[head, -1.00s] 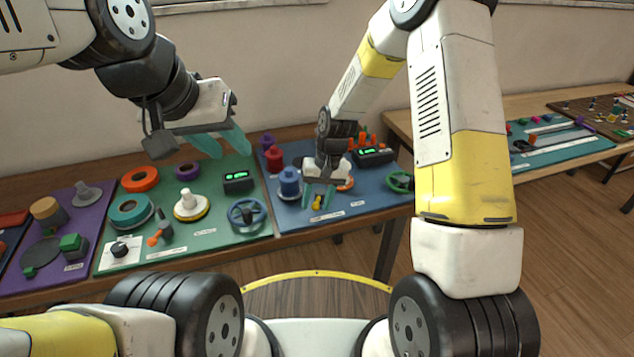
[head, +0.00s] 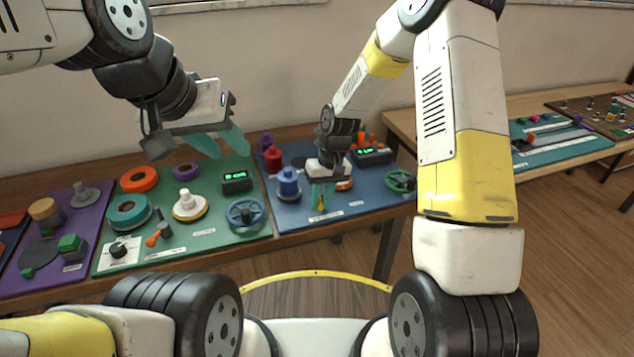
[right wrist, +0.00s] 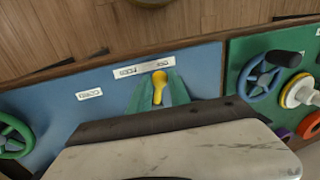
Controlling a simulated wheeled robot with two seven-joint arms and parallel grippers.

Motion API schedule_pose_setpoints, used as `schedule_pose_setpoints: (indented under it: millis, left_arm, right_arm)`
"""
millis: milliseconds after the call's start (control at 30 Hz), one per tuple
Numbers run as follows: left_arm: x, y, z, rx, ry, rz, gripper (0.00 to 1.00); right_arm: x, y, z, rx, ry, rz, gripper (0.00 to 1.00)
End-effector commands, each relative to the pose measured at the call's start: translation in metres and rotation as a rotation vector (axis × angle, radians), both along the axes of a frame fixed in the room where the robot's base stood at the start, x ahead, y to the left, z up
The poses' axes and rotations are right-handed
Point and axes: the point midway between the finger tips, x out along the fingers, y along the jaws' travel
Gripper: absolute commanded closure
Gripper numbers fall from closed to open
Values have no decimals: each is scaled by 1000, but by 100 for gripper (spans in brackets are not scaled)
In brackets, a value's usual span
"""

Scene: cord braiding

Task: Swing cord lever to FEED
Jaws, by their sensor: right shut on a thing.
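The yellow cord lever (head: 321,206) is at the front of the blue board, mostly hidden by my right gripper in the head view. My right gripper (head: 321,196) points down and its teal fingers are shut on the lever. In the right wrist view the yellow lever (right wrist: 159,90) shows between the two fingers, beside a white label (right wrist: 140,68) at the board's edge. The label's writing is too small to read. My left gripper (head: 222,146) is open and empty, raised above the back of the green board.
The blue board (head: 285,222) also carries a blue spool (head: 288,183), a display box (head: 372,155) and a green handwheel (head: 401,180). The green board (head: 215,238) to the left carries a blue handwheel (head: 246,213) and several spools. A purple board (head: 88,215) lies further left.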

Motion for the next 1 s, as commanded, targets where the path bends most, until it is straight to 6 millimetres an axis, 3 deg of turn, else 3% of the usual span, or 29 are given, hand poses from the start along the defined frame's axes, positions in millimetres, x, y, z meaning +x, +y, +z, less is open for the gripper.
schedule_pose_setpoints:
  millis: [600,1000]
  left_arm:
    - [0,0,0,0,0,0,64]
    - [0,0,0,0,0,0,64]
  right_arm:
    - [12,-28,0,0,-2,570,100]
    - [20,-38,0,-1,-2,816,100]
